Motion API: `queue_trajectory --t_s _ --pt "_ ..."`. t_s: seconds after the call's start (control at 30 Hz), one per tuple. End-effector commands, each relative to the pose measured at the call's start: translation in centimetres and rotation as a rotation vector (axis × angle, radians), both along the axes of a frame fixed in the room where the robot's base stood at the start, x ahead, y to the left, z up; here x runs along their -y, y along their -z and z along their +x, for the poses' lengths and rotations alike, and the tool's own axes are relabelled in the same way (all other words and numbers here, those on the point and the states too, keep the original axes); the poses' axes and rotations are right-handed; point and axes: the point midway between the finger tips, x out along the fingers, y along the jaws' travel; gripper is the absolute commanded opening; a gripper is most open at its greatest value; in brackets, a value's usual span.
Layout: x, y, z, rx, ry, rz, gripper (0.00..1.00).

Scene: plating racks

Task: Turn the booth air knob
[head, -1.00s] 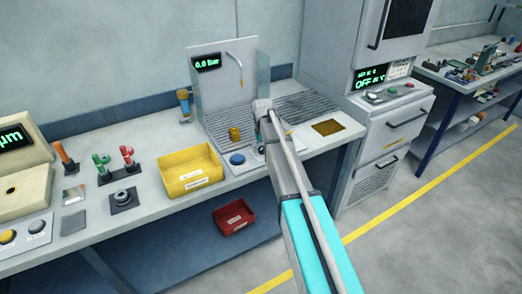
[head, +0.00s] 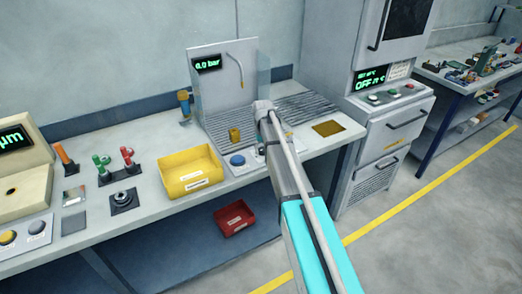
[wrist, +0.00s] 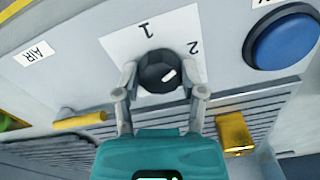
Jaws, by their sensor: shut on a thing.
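The booth air knob (wrist: 152,66) is black and round with a short white mark near its lower right in the wrist view. It sits on a white plate (wrist: 118,46) printed with 1 and 2, and an AIR label (wrist: 35,53) is to the left. My gripper (wrist: 160,80) has its two fingers on opposite sides of the knob and is shut on it. In the head view my arm's end hides the knob at the bench's front edge. The booth's display (head: 207,64) reads 0.0 bar.
A blue button (wrist: 284,40) is right of the knob. A brass piece (head: 234,135) stands on the slatted booth floor. A yellow bin (head: 190,171) is to the left on the bench, and a red bin (head: 233,218) is below. A grey oven cabinet (head: 385,130) stands right.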

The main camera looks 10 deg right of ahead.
Motion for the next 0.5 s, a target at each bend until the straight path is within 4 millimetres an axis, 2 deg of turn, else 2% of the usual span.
queue_trajectory --t_s 0.23,0.5 --pt "-0.02 0.01 -0.04 -0.001 0.135 0.002 0.05" --pt "0.01 0.02 -0.05 -0.001 0.160 0.001 0.05"
